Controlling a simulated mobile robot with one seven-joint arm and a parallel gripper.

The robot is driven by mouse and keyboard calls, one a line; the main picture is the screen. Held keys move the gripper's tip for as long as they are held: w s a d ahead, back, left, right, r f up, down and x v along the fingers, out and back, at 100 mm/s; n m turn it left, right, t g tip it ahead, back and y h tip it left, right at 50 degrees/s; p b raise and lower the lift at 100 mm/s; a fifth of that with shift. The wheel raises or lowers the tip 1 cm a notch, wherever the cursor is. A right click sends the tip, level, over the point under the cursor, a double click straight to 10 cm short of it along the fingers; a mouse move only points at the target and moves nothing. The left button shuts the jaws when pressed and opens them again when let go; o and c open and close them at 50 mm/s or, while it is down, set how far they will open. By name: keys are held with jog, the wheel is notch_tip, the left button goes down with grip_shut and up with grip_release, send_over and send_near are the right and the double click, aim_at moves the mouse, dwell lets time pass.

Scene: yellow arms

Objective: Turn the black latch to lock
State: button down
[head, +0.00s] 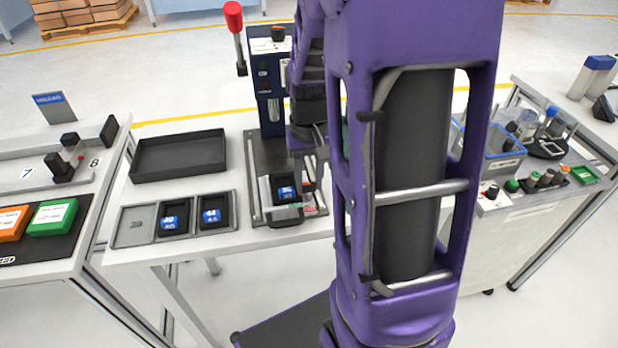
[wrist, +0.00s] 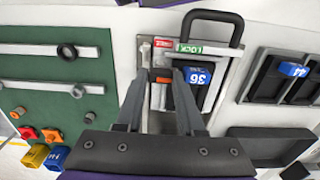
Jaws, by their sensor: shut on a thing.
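In the wrist view, my gripper (wrist: 162,76) reaches in from below, its two fingertips close together at the fixture's left side. They are closed around a small dark part with orange on it, which I take to be the black latch (wrist: 162,71); the fingers hide most of it. The green LOCK label (wrist: 190,48) and a red label (wrist: 162,43) lie just beyond. Right of the fingers, a blue-topped block marked 36 (wrist: 198,76) sits in the fixture.
A black loop handle (wrist: 211,15) stands at the fixture's end. A press with a red-knobbed lever (head: 235,40) rises behind it. An empty black tray (head: 180,155) and holders with blocks (head: 173,220) lie to the left. A green panel (wrist: 60,95) is left in the wrist view.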

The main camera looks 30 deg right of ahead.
jog(key=c, duration=0.5)
grip_release()
jog(key=shift+a, duration=0.1)
jog(key=shift+f+n, duration=0.1)
jog(key=shift+n, duration=0.2)
